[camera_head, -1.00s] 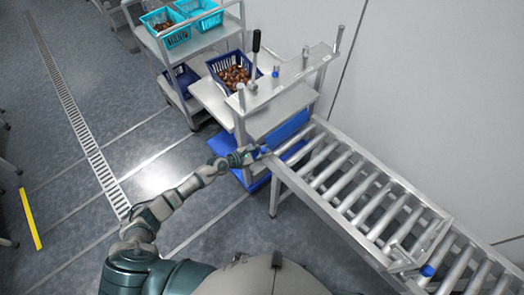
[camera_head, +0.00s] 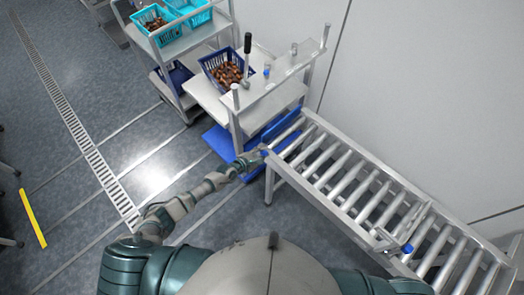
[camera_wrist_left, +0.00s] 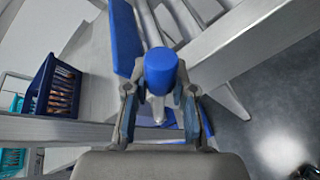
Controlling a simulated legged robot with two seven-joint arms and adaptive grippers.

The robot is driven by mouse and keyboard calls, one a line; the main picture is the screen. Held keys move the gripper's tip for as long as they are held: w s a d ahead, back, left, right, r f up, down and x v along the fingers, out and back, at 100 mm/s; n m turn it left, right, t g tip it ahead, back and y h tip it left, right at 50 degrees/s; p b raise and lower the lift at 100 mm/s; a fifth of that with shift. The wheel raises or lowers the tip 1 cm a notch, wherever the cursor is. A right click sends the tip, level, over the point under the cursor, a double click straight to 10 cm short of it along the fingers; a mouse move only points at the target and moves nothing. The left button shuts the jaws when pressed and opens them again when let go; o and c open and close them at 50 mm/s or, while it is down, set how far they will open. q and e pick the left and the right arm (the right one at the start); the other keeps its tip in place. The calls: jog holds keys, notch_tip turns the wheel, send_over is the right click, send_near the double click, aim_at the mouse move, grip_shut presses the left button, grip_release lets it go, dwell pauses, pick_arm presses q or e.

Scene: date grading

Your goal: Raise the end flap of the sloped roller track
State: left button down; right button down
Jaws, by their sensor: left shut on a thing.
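The sloped roller track (camera_head: 345,205) runs from the centre to the lower right in the head view. My left gripper (camera_head: 259,155) is at its upper left end. In the left wrist view, my left gripper (camera_wrist_left: 160,105) is shut on a blue knob (camera_wrist_left: 161,72), with a finger on each side. A long blue panel (camera_wrist_left: 124,38) stands beside the knob, across the roller ends; it looks like the end flap, but its exact tilt is unclear. My right gripper is not in view.
A bench (camera_head: 270,97) with an upright black-handled lever (camera_head: 247,45) and a dark blue date basket (camera_head: 210,66) adjoins the track end. A cart (camera_head: 155,45) with turquoise baskets stands behind. A second blue knob (camera_head: 407,249) sits lower on the track.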

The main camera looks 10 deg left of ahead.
pick_arm(q)
jog(key=shift+s+f, duration=0.15)
jog(key=shift+f, duration=0.05)
jog(key=c, duration=1.2)
grip_release()
jog(key=shift+o, duration=1.3)
jog(key=shift+r, duration=0.1)
jog(key=v, duration=1.2)
jog(key=shift+f, duration=0.25)
